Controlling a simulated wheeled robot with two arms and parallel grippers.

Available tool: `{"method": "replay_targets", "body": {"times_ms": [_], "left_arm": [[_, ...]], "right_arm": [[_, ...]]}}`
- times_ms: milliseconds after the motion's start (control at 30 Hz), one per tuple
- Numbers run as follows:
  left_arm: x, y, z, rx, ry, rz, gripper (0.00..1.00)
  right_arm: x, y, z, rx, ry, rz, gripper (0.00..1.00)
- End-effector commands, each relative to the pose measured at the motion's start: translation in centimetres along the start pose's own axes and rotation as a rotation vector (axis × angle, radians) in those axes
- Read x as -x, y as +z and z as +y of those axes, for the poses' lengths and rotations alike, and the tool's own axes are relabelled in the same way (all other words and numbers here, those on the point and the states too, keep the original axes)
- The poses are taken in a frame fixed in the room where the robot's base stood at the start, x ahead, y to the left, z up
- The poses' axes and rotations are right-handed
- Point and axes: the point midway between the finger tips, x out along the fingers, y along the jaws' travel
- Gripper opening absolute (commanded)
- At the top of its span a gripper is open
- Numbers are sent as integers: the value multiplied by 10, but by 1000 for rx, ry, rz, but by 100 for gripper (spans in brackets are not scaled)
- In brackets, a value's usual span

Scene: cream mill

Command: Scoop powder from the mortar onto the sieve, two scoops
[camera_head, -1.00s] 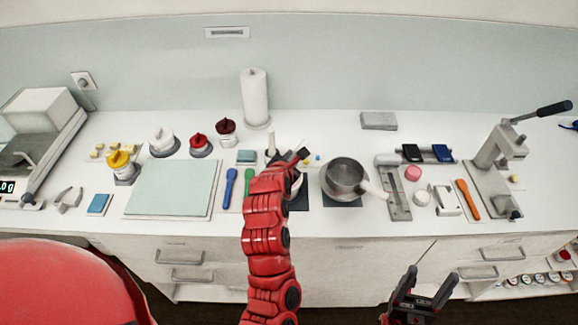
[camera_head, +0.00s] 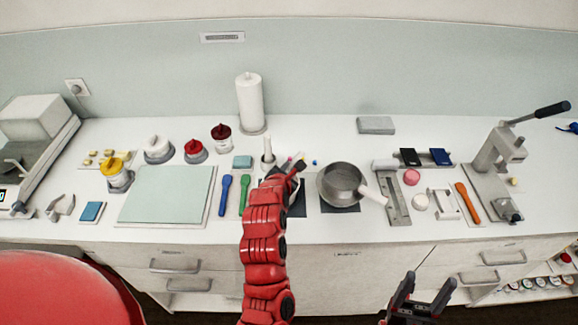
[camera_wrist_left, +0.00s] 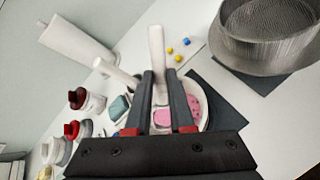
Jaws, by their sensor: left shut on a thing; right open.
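My left gripper (camera_head: 296,169) is shut on a white scoop (camera_wrist_left: 157,45), whose handle rises between the fingers (camera_wrist_left: 160,82) in the left wrist view. Pink shows between the fingers at its lower end; I cannot tell whether it lies in the scoop or below it. The white mortar (camera_wrist_left: 206,112) with pink powder (camera_wrist_left: 192,104) is below the gripper; in the head view my arm mostly hides it. The grey mesh sieve (camera_head: 341,181), with a pale handle, stands right of the mortar and also shows in the left wrist view (camera_wrist_left: 262,32). My right gripper (camera_head: 428,288) is open and empty before the counter.
A white upright rod (camera_head: 267,149) stands behind the mortar. Blue (camera_head: 225,194) and green (camera_head: 244,193) tools lie to the left. A metal slide (camera_head: 394,200) is right of the sieve, near its handle. A paper roll (camera_head: 249,100) stands at the back.

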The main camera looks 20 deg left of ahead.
Motion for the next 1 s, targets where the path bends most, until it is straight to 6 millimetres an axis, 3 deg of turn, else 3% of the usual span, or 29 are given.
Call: {"method": "replay_targets", "body": {"times_ms": [433,1000], "left_arm": [[-19,-31,-18,2,2,-1,0],[-22,-38,-23,-2,-6,10,0]], "right_arm": [[28,5,-1,0,0,0,67],[30,5,-2,0,0,0,67]]}}
